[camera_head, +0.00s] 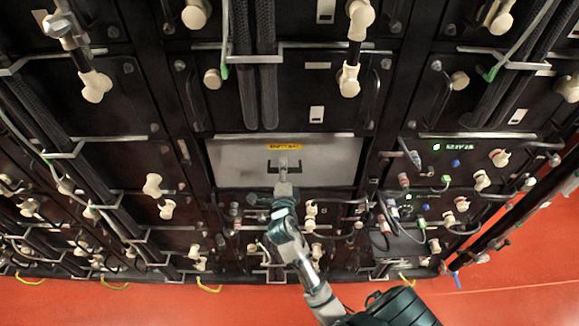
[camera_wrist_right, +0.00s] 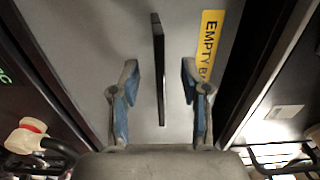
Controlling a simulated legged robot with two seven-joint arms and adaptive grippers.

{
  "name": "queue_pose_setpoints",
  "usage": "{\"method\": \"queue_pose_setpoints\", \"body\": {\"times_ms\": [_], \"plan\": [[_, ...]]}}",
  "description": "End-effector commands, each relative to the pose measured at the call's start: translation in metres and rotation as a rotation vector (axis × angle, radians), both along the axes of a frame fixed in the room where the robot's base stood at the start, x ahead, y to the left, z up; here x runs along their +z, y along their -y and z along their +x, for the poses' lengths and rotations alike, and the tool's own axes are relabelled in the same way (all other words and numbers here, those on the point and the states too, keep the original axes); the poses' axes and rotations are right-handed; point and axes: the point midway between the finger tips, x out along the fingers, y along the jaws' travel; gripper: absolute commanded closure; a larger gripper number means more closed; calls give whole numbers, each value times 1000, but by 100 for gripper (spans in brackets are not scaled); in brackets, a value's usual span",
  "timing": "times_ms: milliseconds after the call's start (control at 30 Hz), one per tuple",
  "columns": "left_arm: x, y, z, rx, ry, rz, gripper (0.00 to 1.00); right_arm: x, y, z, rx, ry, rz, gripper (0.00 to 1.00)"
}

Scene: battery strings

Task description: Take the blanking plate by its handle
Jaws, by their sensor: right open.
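The blanking plate (camera_head: 325,165) is a light grey panel in the middle of the rack, with a yellow label (camera_head: 284,147) near its top. Its black handle (camera_head: 284,165) sits below the label. In the right wrist view the handle (camera_wrist_right: 159,70) is a dark upright bar on the grey plate (camera_wrist_right: 95,40). My right gripper (camera_wrist_right: 158,88) is open, with one blue-padded finger on each side of the handle and a gap on both sides. In the head view my right gripper (camera_head: 283,182) reaches up to the handle from below. My left gripper is not in view.
Black battery modules with pale connectors (camera_head: 96,86) and cables surround the plate. Thick black cables (camera_head: 266,90) hang above it. A module with green displays (camera_head: 458,147) and several plugs stands to the right. The floor (camera_head: 110,300) is orange-red.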

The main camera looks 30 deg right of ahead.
Motion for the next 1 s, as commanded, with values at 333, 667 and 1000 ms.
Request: {"method": "queue_pose_setpoints", "body": {"times_ms": [333,667,1000], "plan": [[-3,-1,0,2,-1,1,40,-1,3,5,0,0,1,54],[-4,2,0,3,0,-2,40,0,3,5,1,-1,1,54],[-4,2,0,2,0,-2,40,0,3,6,0,-1,1,100]]}}
